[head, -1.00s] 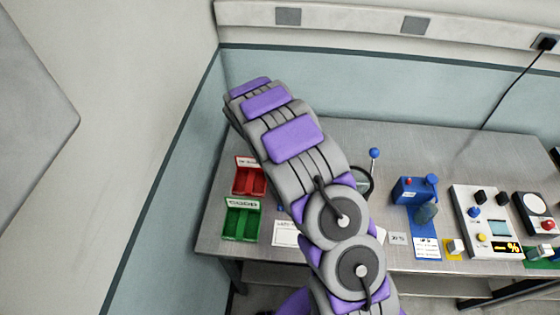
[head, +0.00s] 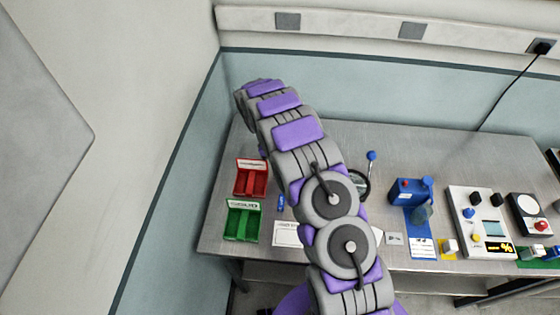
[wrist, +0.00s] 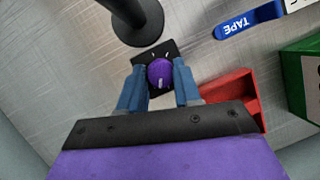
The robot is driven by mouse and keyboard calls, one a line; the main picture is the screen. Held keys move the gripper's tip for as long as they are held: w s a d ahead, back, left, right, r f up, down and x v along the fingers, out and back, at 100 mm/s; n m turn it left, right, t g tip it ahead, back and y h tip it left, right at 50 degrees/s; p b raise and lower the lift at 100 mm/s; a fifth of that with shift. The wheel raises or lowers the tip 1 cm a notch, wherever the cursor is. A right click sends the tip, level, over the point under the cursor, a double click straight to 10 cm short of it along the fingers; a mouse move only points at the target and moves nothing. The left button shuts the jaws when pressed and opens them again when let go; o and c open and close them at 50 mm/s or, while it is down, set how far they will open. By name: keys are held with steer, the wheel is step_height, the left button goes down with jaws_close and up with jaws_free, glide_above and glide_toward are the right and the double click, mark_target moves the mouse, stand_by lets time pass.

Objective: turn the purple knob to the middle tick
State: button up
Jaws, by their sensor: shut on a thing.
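The purple knob (wrist: 159,73) sits on a small dark base plate (wrist: 148,57) in the wrist view. A pale pointer line shows on its near side, and white tick marks show on the plate beyond it. My gripper (wrist: 159,86) has its two blue fingers on either side of the knob, closed on it. Part of the plate and some of the ticks are hidden by the knob and fingers. In the head view my arm hides the knob and the gripper.
A dark round post base (wrist: 139,22) stands just beyond the knob. A red bin (wrist: 238,92) is close to the right finger, with a green bin (wrist: 300,75) and blue tape (wrist: 248,22) further right. Devices, including a blue box (head: 408,192), stand on the table's right half.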

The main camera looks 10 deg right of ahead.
steer(key=m+y, duration=0.1)
steer(key=m, duration=0.2)
steer(key=shift+w+m+g, duration=0.1)
steer(key=shift+m+g, duration=0.3)
steer(key=m+y, duration=0.1)
steer(key=m, duration=0.1)
steer(key=shift+w+d+r+m+p, duration=0.1)
steer(key=shift+m+p, duration=0.2)
steer(key=shift+p, duration=0.1)
steer(key=m+y, duration=0.1)
steer(key=m, duration=0.1)
steer(key=m+y, duration=0.1)
steer(key=m, duration=0.2)
steer(key=shift+d+m+g+p, duration=0.15)
steer(key=shift+m+g+p, duration=0.15)
steer(key=shift+p, duration=0.1)
steer(key=o, duration=1)
